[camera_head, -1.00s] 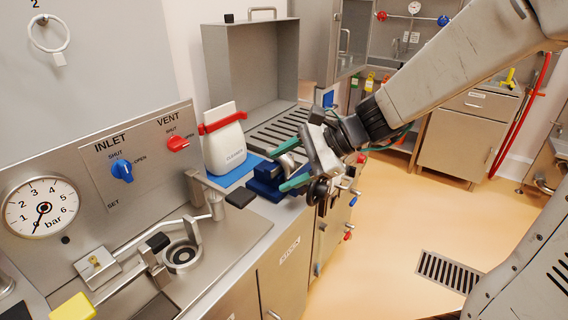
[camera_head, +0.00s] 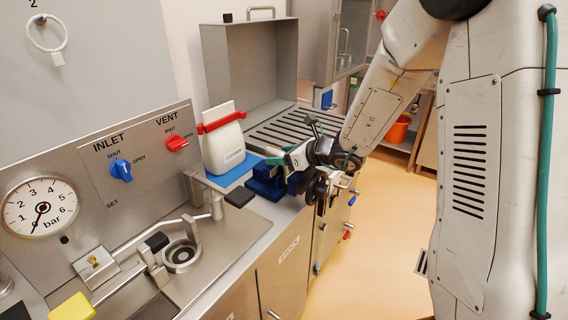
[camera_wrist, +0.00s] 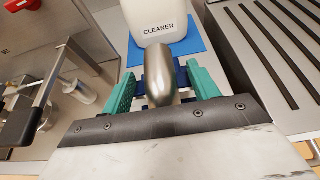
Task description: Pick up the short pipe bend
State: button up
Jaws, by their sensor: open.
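The short pipe bend (camera_wrist: 160,82) is a shiny metal piece in the middle of the wrist view. It appears to stand at a dark blue holder (camera_wrist: 183,80), which also shows in the head view (camera_head: 264,184). My gripper (camera_wrist: 161,74) has its two green fingers on either side of the bend, open, with visible gaps left and right. In the head view my gripper (camera_head: 284,166) is at the blue holder by the counter edge, and it hides the bend there.
A white cleaner bottle (camera_head: 222,145) with a red collar stands on a blue mat (camera_head: 229,176) just behind the holder. A slotted metal tray (camera_head: 290,128) lies beyond it. A hinged clamp fixture (camera_head: 181,256) and levers occupy the counter at left.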

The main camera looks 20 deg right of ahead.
jog(key=shift+w+a+f, duration=0.25)
jog(key=shift+w+a, duration=0.05)
jog(key=shift+w, duration=0.2)
jog(key=c, duration=1.2)
jog(key=shift+o, duration=0.2)
jog(key=shift+r, duration=0.1)
